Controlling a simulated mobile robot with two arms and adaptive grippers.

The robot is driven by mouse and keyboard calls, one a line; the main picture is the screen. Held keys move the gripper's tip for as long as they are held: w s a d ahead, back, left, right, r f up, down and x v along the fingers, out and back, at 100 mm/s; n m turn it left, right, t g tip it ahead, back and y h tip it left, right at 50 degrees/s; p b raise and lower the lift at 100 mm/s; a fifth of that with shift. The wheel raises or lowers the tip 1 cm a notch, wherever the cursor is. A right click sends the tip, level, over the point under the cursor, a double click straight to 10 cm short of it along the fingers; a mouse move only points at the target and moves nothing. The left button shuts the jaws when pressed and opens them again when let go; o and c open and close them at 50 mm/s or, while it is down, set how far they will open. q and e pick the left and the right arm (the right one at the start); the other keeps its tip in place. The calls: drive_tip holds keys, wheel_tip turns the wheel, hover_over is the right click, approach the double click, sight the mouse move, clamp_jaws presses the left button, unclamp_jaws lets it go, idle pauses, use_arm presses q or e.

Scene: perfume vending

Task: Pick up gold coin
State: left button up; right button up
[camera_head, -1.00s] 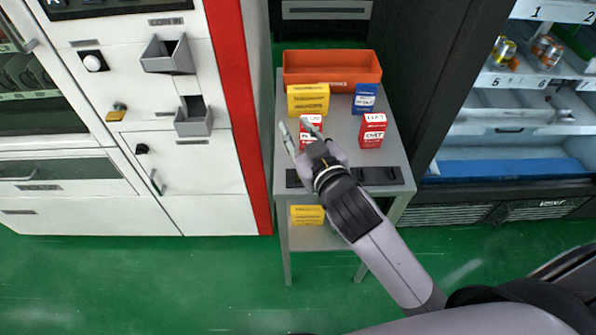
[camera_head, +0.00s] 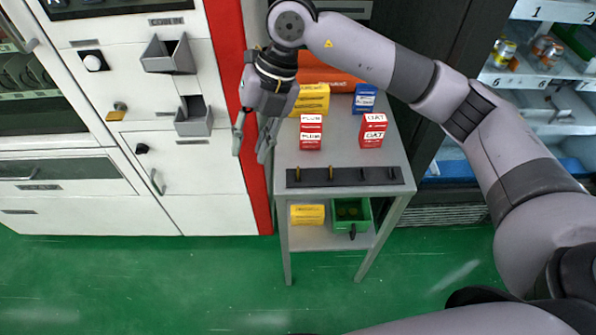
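A dark strip (camera_head: 345,178) lies along the front of the grey cart's top. Small upright pieces stand in it; the two on the left look gold, like coins seen edge-on (camera_head: 297,174), but they are too small to be sure. My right gripper (camera_head: 250,153) points down with its two fingers apart and nothing visible between them. It hangs at the cart's left edge, in front of the red pillar, left of the strip. My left gripper is not in view.
The grey cart (camera_head: 345,155) holds red boxes (camera_head: 311,132), a yellow box (camera_head: 313,100), a blue box (camera_head: 364,98) and an orange bin. Its lower shelf holds a yellow box and green bin (camera_head: 361,221). The white machine (camera_head: 200,180) stands left.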

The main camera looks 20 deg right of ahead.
drive_tip(key=w+d+r+m+t+h, duration=0.1)
drive_tip(key=w+d+r+m+h, duration=0.2)
drive_tip(key=d, duration=0.7)
drive_tip(key=h+p, duration=0.2)
hover_over(298, 168)
drive_tip(key=shift+n, duration=0.4)
wheel_tip(298, 168, down, 13)
drive_tip(key=shift+s+r, duration=0.1)
drive_tip(key=shift+s, duration=0.05)
drive_tip(key=shift+w+f+p, duration=0.2)
drive_tip(key=shift+f+p, duration=0.65)
drive_tip(key=shift+f, duration=1.8)
drive_tip(key=shift+c, duration=0.3)
clamp_jaws()
